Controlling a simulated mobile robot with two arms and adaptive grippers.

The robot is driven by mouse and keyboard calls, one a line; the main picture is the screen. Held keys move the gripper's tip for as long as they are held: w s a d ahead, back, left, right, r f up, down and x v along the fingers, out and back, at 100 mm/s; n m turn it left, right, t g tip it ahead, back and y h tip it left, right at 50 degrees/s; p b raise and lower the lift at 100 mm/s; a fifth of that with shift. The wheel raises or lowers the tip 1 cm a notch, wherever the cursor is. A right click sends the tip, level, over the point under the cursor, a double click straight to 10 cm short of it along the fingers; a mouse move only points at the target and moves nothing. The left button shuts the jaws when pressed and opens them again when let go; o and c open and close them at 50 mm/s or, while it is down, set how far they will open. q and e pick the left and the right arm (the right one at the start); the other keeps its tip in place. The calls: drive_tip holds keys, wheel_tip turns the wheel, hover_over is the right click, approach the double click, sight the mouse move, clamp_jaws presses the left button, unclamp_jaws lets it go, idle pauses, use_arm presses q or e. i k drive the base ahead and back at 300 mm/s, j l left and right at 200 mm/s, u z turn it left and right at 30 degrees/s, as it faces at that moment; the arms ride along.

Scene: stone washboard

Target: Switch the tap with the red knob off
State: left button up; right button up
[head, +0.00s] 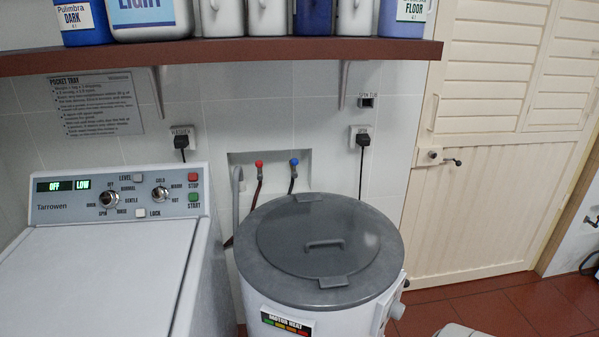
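The tap with the red knob (259,164) is on the back wall, in a shallow recess (235,158) behind the spin tub. A dark red hose hangs down from it. The tap with the blue knob (294,162) is just to its right, with a dark hose. The red knob is small in view, and I cannot tell from it whether the tap is on or off. Neither of my grippers is in the head view.
A washing machine (110,270) stands at the left, and a round spin tub with a grey lid (345,222) stands in front of the taps. A brown shelf (220,54) with several bottles runs above. A cream door (470,220) and red tiled floor (500,312) are at the right.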

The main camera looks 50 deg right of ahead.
sight(260, 163)
drive_tip(key=z, duration=1.25)
